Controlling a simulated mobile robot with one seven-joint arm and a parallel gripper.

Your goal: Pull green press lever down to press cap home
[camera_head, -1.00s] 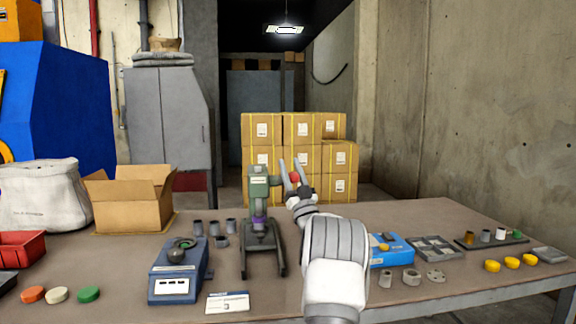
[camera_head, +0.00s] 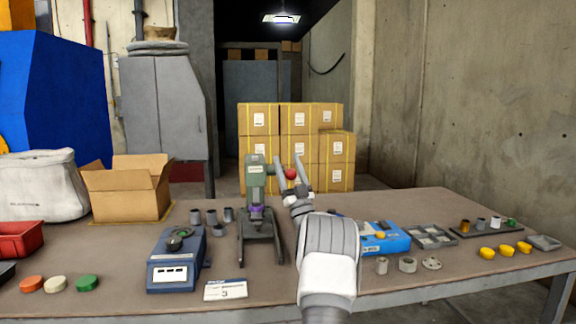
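The green press (camera_head: 256,178) stands upright near the middle of the bench. Its lever ends in a red knob (camera_head: 290,174) to the right of the press head; the lever's arm is mostly hidden. A purple piece (camera_head: 257,211) sits under the press head; I cannot make out the cap apart from it. My gripper (camera_head: 290,160) points away from me, just right of the press. Its two fingers stand apart, with a gap wider than the knob. The knob shows between them, close to the left finger; I cannot tell whether they touch.
A blue device (camera_head: 176,262) and a white card (camera_head: 225,290) lie left and front of the press. Grey cups (camera_head: 211,216) stand behind the device. A blue box (camera_head: 385,238), a grey tray (camera_head: 430,236) and yellow cups (camera_head: 505,250) lie right. An open carton (camera_head: 128,190) stands back left.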

